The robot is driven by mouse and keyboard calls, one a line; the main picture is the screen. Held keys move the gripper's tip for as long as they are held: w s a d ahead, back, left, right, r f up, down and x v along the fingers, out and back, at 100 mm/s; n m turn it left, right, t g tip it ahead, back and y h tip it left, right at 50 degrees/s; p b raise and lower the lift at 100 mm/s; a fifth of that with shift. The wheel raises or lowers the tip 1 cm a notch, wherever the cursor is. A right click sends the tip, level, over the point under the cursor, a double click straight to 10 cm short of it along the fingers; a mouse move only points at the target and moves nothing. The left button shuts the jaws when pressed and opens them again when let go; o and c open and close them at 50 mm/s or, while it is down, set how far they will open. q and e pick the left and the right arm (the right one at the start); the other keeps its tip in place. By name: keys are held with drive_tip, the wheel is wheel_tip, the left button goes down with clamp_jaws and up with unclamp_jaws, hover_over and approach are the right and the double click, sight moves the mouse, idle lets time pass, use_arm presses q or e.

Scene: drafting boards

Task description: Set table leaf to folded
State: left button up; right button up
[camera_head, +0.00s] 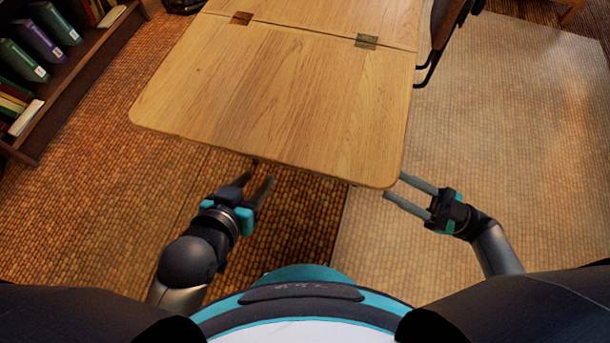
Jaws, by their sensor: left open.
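The wooden table leaf (280,95) is raised flat, level with the tabletop (320,14) behind it. Two brass hinges, a left one (241,18) and a right one (367,41), join them along a seam. My left gripper (257,181) is open and empty, just in front of the leaf's near edge, left of its middle. Whether either gripper touches the leaf, I cannot tell.
A bookshelf (75,85) with several books stands at the left. A dark chair (443,35) stands at the table's right side, partly cut off. Woven flooring (510,130) is clear on the right, and the floor left of the leaf is also free.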

drive_tip(key=s+n+g+y, duration=0.1)
drive_tip(key=n+g, duration=0.1)
drive_tip(key=g, duration=0.1)
approach(324, 172)
wheel_tip(324, 172, down, 3)
drive_tip(key=w+a, duration=0.2)
drive_tip(key=w, duration=0.1)
drive_tip(key=x, duration=0.6)
drive_tip(key=shift+a+r, duration=0.1)
drive_tip(key=shift+r, duration=0.05)
use_arm(q)
drive_tip(key=shift+s+a+r+g+y, duration=0.2)
drive_tip(key=shift+a+r+g+y, duration=0.15)
drive_tip(key=shift+a+r, duration=0.5)
use_arm(e)
drive_tip(key=shift+w+a+r, duration=0.1)
drive_tip(key=shift+a+r, duration=0.1)
drive_tip(key=shift+a, duration=0.25)
use_arm(q)
drive_tip(key=shift+a+f, duration=0.1)
drive_tip(key=shift+f, duration=0.05)
use_arm(e)
clamp_jaws()
drive_tip(key=shift+a+f, duration=0.1)
drive_tip(key=shift+f, duration=0.1)
